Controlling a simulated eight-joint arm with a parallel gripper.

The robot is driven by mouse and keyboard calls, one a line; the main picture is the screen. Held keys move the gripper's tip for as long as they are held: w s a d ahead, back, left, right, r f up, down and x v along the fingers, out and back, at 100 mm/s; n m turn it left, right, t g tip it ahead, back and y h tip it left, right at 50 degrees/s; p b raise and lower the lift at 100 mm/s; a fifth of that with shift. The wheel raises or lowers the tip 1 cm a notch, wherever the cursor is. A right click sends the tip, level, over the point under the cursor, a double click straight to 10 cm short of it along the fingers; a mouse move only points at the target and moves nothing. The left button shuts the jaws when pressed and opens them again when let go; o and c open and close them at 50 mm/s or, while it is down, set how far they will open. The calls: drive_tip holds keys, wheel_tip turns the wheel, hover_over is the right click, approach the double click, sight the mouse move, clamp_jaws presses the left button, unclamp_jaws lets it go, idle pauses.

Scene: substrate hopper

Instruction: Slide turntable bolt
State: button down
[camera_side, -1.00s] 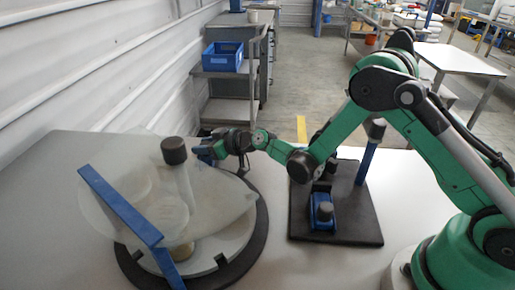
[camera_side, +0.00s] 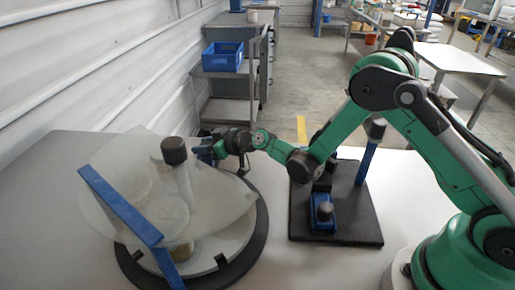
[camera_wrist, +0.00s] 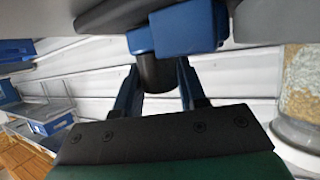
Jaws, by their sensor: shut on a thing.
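The turntable (camera_side: 255,232) is a grey disc on a dark round base at the left of the table in the side view. A translucent hopper, a blue bar (camera_side: 118,203) and a dark-capped post (camera_side: 174,152) stand over it. My gripper (camera_side: 205,149) is at the turntable's far right edge. In the wrist view, my gripper (camera_wrist: 157,88) has its two blue fingers on either side of a dark round knob, the bolt (camera_wrist: 156,72). It is shut on this knob, which sits under a blue block (camera_wrist: 185,28). In the side view the bolt is hidden by the gripper.
A dark plate (camera_side: 350,220) with a blue fixture (camera_side: 322,212) and a blue post (camera_side: 367,160) stands right of the turntable. A ribbed wall runs along the left. In the wrist view, a clear container of grains (camera_wrist: 300,85) is at the right. The front table middle is clear.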

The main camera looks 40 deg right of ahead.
drive_tip(key=shift+w+d, duration=0.9)
drive_tip(key=shift+w, duration=0.15)
drive_tip(key=c, duration=0.5)
unclamp_jaws()
drive_tip(key=shift+s, duration=0.1)
drive_tip(key=shift+v, duration=2.75)
drive_tip(key=shift+r, duration=0.15)
